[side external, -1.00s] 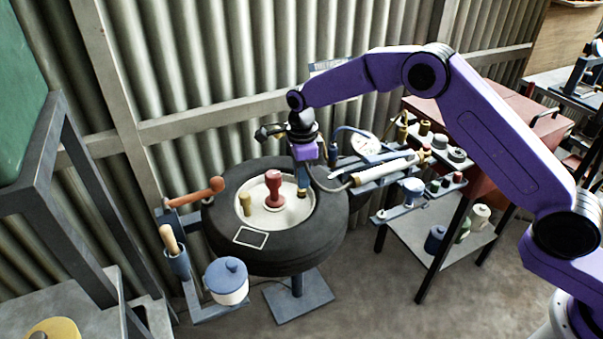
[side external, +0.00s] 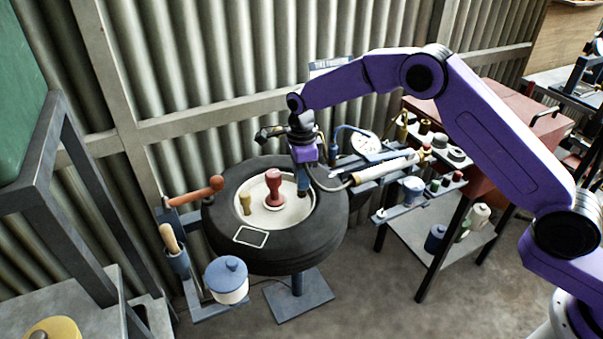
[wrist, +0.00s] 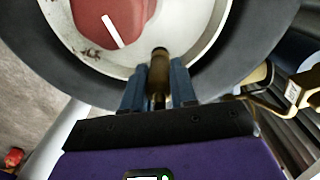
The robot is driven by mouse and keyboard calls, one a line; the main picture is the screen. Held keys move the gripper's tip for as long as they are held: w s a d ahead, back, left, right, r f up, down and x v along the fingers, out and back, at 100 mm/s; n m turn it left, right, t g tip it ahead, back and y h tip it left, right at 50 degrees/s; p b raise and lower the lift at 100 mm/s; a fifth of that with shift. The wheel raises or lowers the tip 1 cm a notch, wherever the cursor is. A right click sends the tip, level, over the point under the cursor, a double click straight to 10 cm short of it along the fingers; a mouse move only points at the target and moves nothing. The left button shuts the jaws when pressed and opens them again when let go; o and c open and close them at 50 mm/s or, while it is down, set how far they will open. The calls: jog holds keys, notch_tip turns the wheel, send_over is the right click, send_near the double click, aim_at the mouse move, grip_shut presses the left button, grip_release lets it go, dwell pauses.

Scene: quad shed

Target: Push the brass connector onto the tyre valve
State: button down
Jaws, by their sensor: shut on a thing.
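My gripper (wrist: 158,88) is shut on the brass connector (wrist: 158,68), which sits upright between its two blue fingers in the wrist view. In the side view my gripper (side external: 303,188) points down over the right inner edge of the wheel, just inside the tyre (side external: 330,215). The connector is mostly hidden by the fingers there. I cannot pick out the tyre valve under it, nor tell whether the two touch. A short brass post (side external: 245,203) stands apart on the left of the pale wheel disc (side external: 262,217).
A red knobbed piece (side external: 274,188) stands in the wheel centre, close left of my gripper. A hose (side external: 328,187) loops right to a pump (side external: 385,170) and gauge (side external: 367,147). A red-handled lever (side external: 197,197) and a blue-lidded pot (side external: 227,280) stand at the left.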

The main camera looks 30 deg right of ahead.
jog(key=shift+f, duration=0.25)
jog(key=c, duration=1.2)
grip_release()
jog(key=shift+r, duration=5.5)
